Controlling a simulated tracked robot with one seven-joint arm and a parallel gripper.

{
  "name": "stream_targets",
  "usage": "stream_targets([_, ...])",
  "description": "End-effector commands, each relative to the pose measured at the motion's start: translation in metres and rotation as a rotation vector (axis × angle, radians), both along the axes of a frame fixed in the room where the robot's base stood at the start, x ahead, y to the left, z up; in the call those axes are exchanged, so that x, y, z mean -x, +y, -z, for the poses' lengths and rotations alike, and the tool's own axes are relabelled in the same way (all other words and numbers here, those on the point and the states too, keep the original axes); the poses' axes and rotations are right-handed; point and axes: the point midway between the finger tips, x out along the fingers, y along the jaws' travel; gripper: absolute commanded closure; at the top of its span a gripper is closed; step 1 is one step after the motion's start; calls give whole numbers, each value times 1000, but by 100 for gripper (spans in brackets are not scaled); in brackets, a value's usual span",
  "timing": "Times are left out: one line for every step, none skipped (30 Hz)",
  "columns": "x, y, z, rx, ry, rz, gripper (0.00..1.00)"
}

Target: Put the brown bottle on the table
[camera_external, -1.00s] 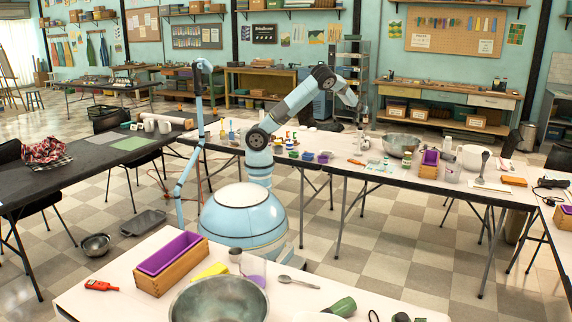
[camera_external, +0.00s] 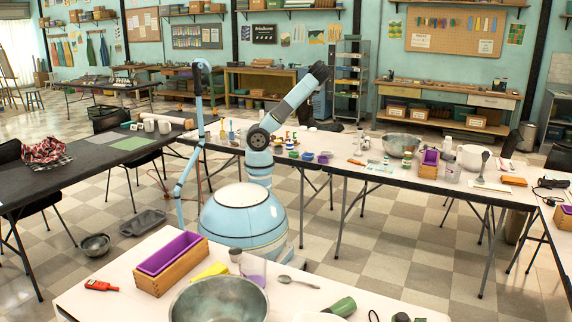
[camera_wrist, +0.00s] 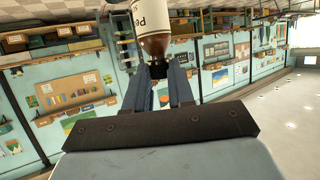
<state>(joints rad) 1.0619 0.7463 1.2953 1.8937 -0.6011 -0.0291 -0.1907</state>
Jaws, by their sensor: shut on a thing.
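The brown bottle (camera_wrist: 155,43) is at the top middle of the wrist view, with a white label and a dark cap or neck. My gripper (camera_wrist: 173,74) is shut on its dark neck end. The wrist view shows the room upside down, with the bottle against the far wall and shelves. In the external view the forearm points up and right, and the gripper and bottle cannot be made out. The long white table (camera_external: 398,181) runs behind my base, with many things on it.
The table carries small jars, a metal bowl (camera_external: 401,142), a purple-lined wooden box (camera_external: 429,163) and a white bowl (camera_external: 473,156). A nearer table holds another purple-lined box (camera_external: 170,266) and a large bowl (camera_external: 218,301). A dark table (camera_external: 60,178) stands left.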

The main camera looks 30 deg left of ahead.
Motion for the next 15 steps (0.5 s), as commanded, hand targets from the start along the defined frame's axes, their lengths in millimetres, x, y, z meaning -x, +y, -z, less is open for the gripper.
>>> stream_targets([6,23,-4,-1,0,-39,100])
stream_targets([10,35,-6,-1,0,-59,100])
stream_targets([15,51,-10,-1,0,-87,100])
stream_targets([20,63,-12,-1,0,-108,100])
stream_targets([24,76,-15,-1,0,-130,100])
stream_targets([31,92,-18,0,1,-159,100])
stream_targets([36,104,-20,-1,1,-180,100])
stream_targets([42,115,-23,-1,0,-202,100])
stream_targets([49,131,-26,-1,0,-230,100])
stream_targets([55,143,-28,-1,1,-253,100])
stream_targets([61,154,-30,-1,1,-273,100])
stream_targets([70,169,-33,-1,0,-303,100])
stream_targets([77,180,-36,-1,0,-324,100])
stream_targets([84,192,-38,-1,0,-348,100])
stream_targets([93,206,-41,0,1,-376,100])
